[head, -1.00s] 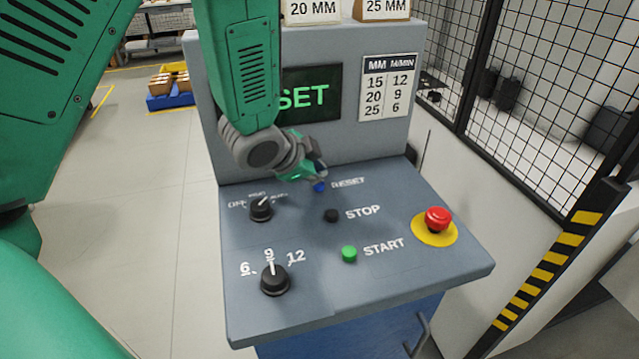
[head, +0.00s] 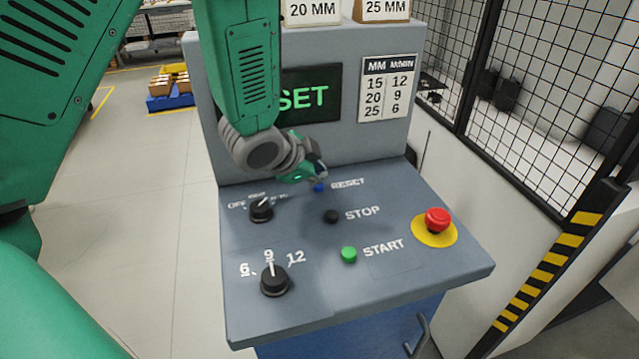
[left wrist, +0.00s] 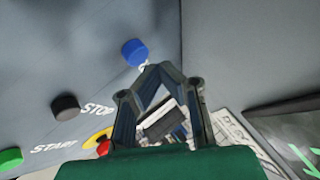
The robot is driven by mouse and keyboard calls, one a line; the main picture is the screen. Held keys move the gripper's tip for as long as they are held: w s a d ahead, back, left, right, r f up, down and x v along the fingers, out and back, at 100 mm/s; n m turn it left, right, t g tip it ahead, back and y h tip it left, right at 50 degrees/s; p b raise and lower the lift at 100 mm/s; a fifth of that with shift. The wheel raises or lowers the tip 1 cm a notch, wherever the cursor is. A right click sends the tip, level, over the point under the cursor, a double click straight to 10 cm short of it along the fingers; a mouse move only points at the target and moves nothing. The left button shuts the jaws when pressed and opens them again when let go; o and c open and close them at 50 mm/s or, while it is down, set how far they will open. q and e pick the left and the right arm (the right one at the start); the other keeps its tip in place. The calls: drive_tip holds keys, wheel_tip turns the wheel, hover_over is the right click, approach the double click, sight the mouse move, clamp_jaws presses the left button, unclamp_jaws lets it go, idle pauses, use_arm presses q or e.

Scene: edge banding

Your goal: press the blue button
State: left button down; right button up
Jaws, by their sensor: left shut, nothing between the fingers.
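The blue button (head: 319,187) is beside the word RESET on the sloped grey panel, at the panel's back. In the head view it is partly hidden by my left gripper (head: 318,173), which hangs just over it. In the left wrist view the whole blue button (left wrist: 134,52) shows just beyond and slightly left of the fingertips. The left gripper (left wrist: 159,67) is shut there with nothing held, its tips meeting in a point. It looks close to the button, but I cannot tell whether they touch. My right gripper is not in view.
Below the blue button are the black STOP button (head: 331,216) and green START button (head: 349,254). A red emergency knob (head: 437,219) is to the right. Two black rotary knobs, an upper (head: 261,209) and a lower (head: 275,280), stand to the left. A screen (head: 312,94) rises behind.

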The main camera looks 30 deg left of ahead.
sight(318, 185)
use_arm(q)
drive_tip(key=shift+f, duration=0.35)
drive_tip(key=shift+f+b, duration=0.45)
drive_tip(key=shift+f, duration=0.05)
idle(0.6)
drive_tip(key=shift+r, duration=0.15)
drive_tip(key=shift+r+p, duration=0.8)
drive_tip(key=shift+p, duration=0.05)
wheel_tip(318, 185, up, 5)
drive_tip(key=p, duration=0.4)
drive_tip(key=shift+p, duration=0.35)
drive_tip(key=shift+s+f, duration=0.1)
idle(0.4)
